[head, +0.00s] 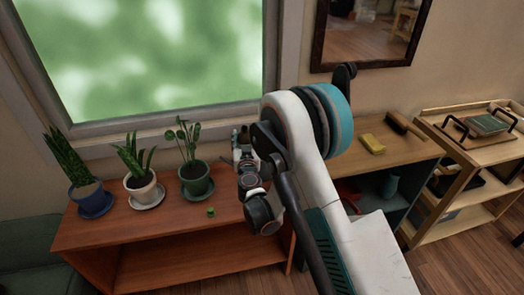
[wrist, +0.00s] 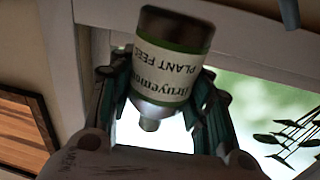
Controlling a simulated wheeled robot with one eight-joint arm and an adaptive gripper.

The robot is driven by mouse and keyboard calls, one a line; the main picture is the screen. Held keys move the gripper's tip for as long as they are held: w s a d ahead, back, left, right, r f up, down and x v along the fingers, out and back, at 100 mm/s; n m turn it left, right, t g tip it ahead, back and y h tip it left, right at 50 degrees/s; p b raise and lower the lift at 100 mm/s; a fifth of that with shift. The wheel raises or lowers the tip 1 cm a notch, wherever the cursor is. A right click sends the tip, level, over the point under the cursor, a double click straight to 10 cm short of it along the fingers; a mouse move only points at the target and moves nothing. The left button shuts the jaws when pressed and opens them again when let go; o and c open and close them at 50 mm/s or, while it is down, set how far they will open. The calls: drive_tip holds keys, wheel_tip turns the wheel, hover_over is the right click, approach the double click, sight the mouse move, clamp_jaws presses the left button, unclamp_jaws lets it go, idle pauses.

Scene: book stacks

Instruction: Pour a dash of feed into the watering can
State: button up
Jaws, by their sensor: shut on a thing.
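My gripper (wrist: 162,90) is shut on a small grey metal bottle of plant feed (wrist: 174,32) with a white and green label. The wrist picture looks upside down: the label reads inverted and the plant stems run upward. The bottle's narrow neck (wrist: 149,124) points down in that picture, so the bottle seems roughly upright in the room. In the head view my gripper (head: 244,153) is above the right part of the wooden plant bench (head: 150,226). I cannot identify a watering can; my arm hides part of the bench. A blue-grey piece (wrist: 290,12) at the wrist view's top edge is unclear.
A small green object (head: 211,211), perhaps a cap, lies on the bench. Potted plants in blue (head: 94,205), white (head: 142,193) and green (head: 196,184) pots stand left of my gripper. A yellow item (head: 372,143) and a brush (head: 403,124) lie on the right shelf.

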sight(244, 130)
drive_tip(key=shift+a+n, duration=0.1)
drive_tip(key=shift+n, duration=0.2)
drive_tip(key=shift+r, duration=0.15)
drive_tip(key=shift+r+p, duration=1.15)
drive_tip(key=shift+r, duration=1.2)
